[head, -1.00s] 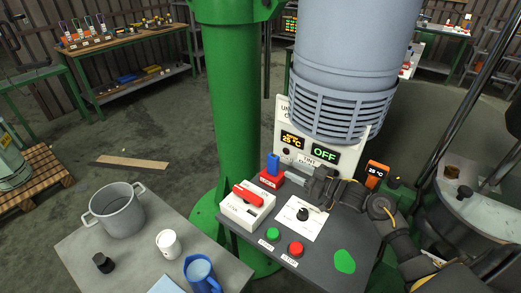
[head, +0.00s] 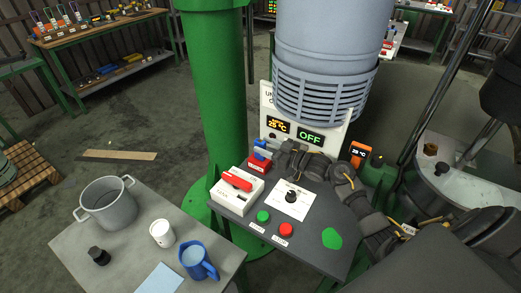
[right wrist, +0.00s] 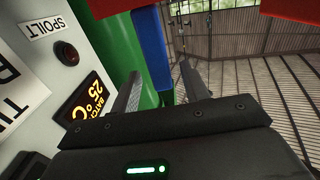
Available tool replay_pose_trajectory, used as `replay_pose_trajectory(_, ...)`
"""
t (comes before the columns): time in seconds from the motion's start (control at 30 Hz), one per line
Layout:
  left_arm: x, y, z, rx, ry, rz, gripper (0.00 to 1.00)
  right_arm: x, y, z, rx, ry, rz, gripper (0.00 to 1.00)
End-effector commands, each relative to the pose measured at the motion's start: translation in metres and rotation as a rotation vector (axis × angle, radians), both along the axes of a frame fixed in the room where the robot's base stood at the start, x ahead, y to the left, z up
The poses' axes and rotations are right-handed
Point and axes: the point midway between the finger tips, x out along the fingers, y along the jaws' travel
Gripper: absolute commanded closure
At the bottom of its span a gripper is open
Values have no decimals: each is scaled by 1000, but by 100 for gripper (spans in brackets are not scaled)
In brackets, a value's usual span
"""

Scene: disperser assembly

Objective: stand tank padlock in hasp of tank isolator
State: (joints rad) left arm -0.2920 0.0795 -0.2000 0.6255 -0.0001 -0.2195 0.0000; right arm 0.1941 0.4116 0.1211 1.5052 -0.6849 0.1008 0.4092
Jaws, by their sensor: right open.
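The tank isolator (head: 236,188) is a white box with a red handle, on the left of the grey console in the head view. Just behind it stands a red block (head: 258,167) with a small white label, unreadable here. An upright blue piece (head: 262,146) rises from the block. I cannot tell which part is the tank padlock, nor make out the hasp. My right gripper (head: 271,150) is open at the blue piece, reaching in from the right. In the right wrist view the blue piece (right wrist: 152,48) shows between the two fingers (right wrist: 160,85). My left gripper is out of view.
The console also carries a dial plate (head: 288,200), a green button (head: 263,217) and a red button (head: 286,230). The display panel (head: 290,132) and grey slatted cylinder (head: 325,85) stand close behind. A table at lower left holds a pot (head: 107,204), mug (head: 162,233) and blue jug (head: 197,262).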

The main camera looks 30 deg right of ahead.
Motion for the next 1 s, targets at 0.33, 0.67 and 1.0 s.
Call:
replay_pose_trajectory(0.33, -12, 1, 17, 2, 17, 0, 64, 34, 21, 1, 0, 0, -1, 55)
replay_pose_trajectory(0.67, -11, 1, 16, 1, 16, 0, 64, 34, 22, 0, -1, -1, 0, 70)
replay_pose_trajectory(1.0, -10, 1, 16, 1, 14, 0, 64, 34, 21, 1, -1, -2, 0, 100)
